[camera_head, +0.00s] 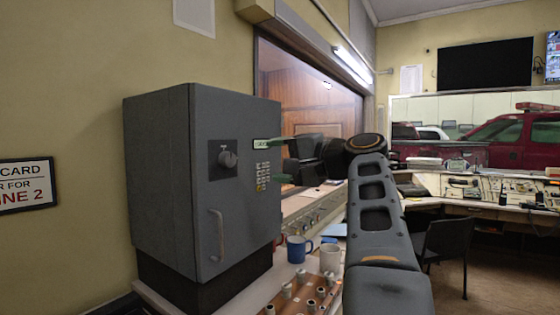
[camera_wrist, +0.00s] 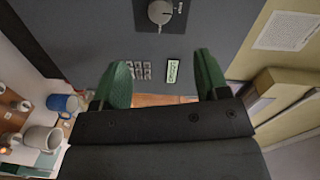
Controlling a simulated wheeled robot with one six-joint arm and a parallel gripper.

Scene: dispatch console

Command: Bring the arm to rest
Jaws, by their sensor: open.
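My gripper (camera_head: 278,160) is in front of the right part of the grey safe's door, with its green fingertips pointing left toward the safe (camera_head: 160,190). In the wrist view my gripper (camera_wrist: 162,76) has its two green fingers wide apart, with nothing between them. Beyond them are the safe's keypad (camera_wrist: 139,70), a small green display (camera_wrist: 172,71) and the round dial (camera_wrist: 160,12). In the head view the keypad (camera_head: 263,176) is partly behind the fingertips' line. My arm (camera_head: 375,210) reaches up from the bottom, bent at the top. The safe door looks closed.
A blue mug (camera_head: 298,249) and a pale mug (camera_head: 330,258) stand on the counter right of the safe. A wooden board with several knobs (camera_head: 300,294) lies in front of them. A dark chair (camera_head: 443,243) stands at right, with floor around it.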

